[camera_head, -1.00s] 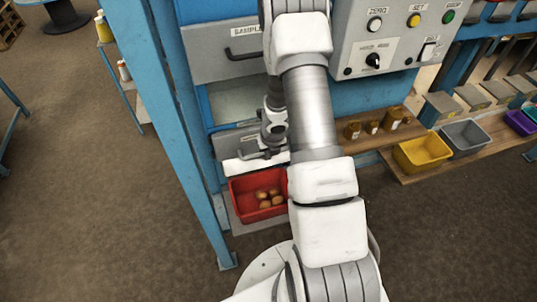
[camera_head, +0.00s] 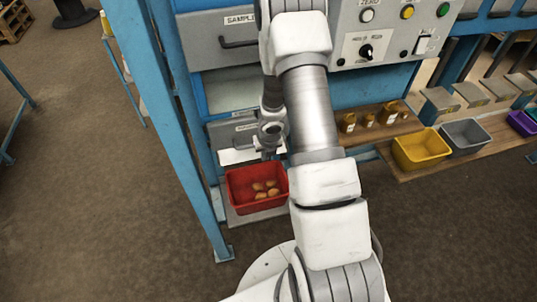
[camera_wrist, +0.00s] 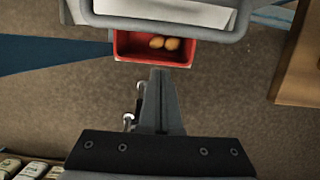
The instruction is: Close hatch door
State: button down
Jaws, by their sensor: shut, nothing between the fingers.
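The grey hatch door (camera_head: 224,133) is low on the blue-framed cabinet, below a pale recess (camera_head: 233,90). Its lower part is partly covered by my arm, and I cannot tell how far it stands open. A white ledge (camera_head: 236,156) juts out beneath it. In the wrist view a grey bar handle (camera_wrist: 165,33) crosses the top in front of a pale panel (camera_wrist: 185,12). My gripper (camera_wrist: 160,74) is shut and empty, with its fingertips just below the red bin's near edge in that view. I see no contact with the door.
A red bin (camera_head: 233,197) with several brown lumps stands under the hatch. A grey drawer (camera_head: 205,45) with a handle is above. A blue post (camera_head: 188,130) stands close on the left. Jars (camera_head: 367,121) and a yellow bin (camera_head: 420,165) sit on wooden shelves at right.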

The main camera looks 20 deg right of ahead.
jog(key=p+v, duration=0.6)
jog(key=v, duration=0.4)
jog(key=shift+p, duration=0.3)
notch_tip(320, 180, up, 24)
jog(key=s+d+m+t+h+b, duration=0.2)
jog(key=m+h, duration=0.2)
jog(key=m, duration=1.3)
jog(key=s+a+r+m+y, duration=0.1)
jog(key=s+a+r+m, duration=0.1)
jog(key=s+a+m, duration=0.2)
jog(key=s+a+r+m+y+b, duration=0.1)
jog(key=s+a+r+m+y, duration=0.1)
jog(key=s+m, duration=0.5)
jog(key=s+a+r+m+y, duration=0.1)
jog(key=s+a+r+m, duration=0.3)
jog(key=s+a+m, duration=0.2)
jog(key=shift+s+a+r+t, duration=0.2)
jog(key=shift+s+a+t, duration=0.25)
jog(key=shift+s, duration=0.25)
